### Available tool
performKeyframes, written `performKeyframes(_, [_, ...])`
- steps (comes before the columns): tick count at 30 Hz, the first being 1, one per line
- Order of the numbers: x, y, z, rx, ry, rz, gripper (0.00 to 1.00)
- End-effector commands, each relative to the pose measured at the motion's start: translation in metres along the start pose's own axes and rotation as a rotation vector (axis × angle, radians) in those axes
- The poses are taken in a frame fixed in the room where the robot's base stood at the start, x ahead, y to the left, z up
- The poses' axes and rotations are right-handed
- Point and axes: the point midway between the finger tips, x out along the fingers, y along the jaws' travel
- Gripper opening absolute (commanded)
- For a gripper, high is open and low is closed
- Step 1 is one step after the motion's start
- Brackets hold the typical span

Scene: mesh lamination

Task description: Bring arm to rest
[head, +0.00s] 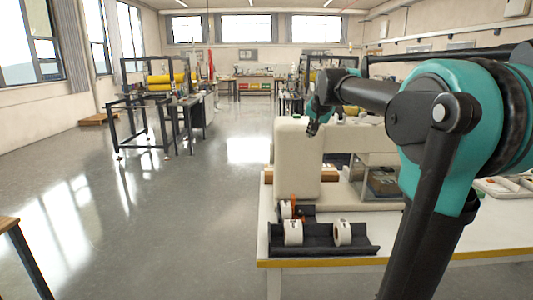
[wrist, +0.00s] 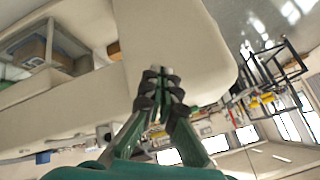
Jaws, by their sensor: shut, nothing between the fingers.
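My arm reaches in from the right in the head view, teal and black, with its elbow high over the white table (head: 420,258). My gripper (head: 312,130) hangs beside the upper part of a cream machine (head: 297,160) on that table. In the wrist view my gripper (wrist: 160,78) has its dark fingertips close together with nothing between them. The cream machine (wrist: 80,115) fills much of that view behind the fingers. I cannot tell from these views whether the fingertips touch it.
A black tray (head: 320,246) with white rolls (head: 293,232) lies at the table's front left corner. A bench frame with yellow rolls (head: 160,80) stands further back on the left. The grey floor (head: 190,230) left of the table is clear.

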Motion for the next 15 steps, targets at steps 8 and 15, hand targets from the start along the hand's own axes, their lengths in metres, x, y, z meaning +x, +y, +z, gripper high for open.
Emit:
performKeyframes(8, [0.034, 0.084, 0.115, -0.166, -0.084, 0.061, 0.0])
performKeyframes(15, [0.051, 0.181, 0.251, -0.347, -0.186, 0.112, 0.0])
